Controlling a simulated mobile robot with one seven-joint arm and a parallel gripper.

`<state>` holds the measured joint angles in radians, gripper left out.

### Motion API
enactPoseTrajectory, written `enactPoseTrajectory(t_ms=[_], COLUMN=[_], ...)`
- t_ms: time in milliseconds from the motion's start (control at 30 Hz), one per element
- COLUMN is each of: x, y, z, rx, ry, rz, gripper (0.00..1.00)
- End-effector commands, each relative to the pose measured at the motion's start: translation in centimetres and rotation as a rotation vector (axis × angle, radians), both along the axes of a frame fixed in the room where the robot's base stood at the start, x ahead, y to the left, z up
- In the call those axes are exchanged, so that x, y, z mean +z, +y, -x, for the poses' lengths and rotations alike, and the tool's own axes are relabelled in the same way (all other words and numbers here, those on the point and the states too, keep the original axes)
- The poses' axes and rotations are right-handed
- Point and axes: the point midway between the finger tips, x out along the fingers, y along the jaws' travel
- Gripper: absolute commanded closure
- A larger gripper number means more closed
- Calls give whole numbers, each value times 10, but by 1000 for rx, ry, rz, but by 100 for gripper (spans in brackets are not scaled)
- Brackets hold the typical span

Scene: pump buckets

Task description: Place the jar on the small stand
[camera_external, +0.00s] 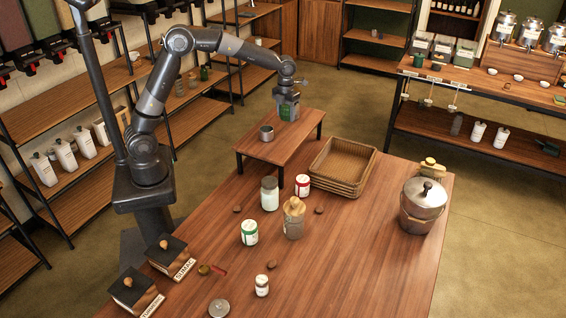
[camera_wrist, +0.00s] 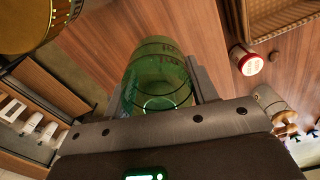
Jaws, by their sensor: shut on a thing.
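My gripper (camera_external: 288,98) is shut on a green glass jar (camera_external: 288,111), held upright over the far end of the small wooden stand (camera_external: 299,137). In the wrist view the see-through green jar (camera_wrist: 158,62) sits between my two fingers, with wood planks behind it. I cannot tell whether the jar's base touches the stand top or hangs just above it. A metal tin (camera_external: 266,133) stands on the stand, nearer and to the left of the jar; it shows at the wrist view's top left (camera_wrist: 40,22).
A wicker basket stack (camera_external: 343,163) is right of the stand. A white jar (camera_external: 269,194), red-labelled jar (camera_external: 302,185), cork-topped jar (camera_external: 293,222) and green-labelled jar (camera_external: 249,233) stand on the table in front. A lidded bucket (camera_external: 421,205) is at the right. The stand's right part is bare.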

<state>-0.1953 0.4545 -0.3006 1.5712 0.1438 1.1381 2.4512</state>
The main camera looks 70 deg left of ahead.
Motion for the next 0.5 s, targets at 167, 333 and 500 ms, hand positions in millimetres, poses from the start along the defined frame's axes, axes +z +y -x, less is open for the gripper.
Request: enactPoseTrajectory(t_ms=[167, 333, 500], x=[-15, -23, -47], y=[22, 26, 26], z=[-13, -15, -15], rx=[0, -1, 0], ry=[-1, 1, 1], rz=[0, 1, 0], gripper=[75, 75, 75])
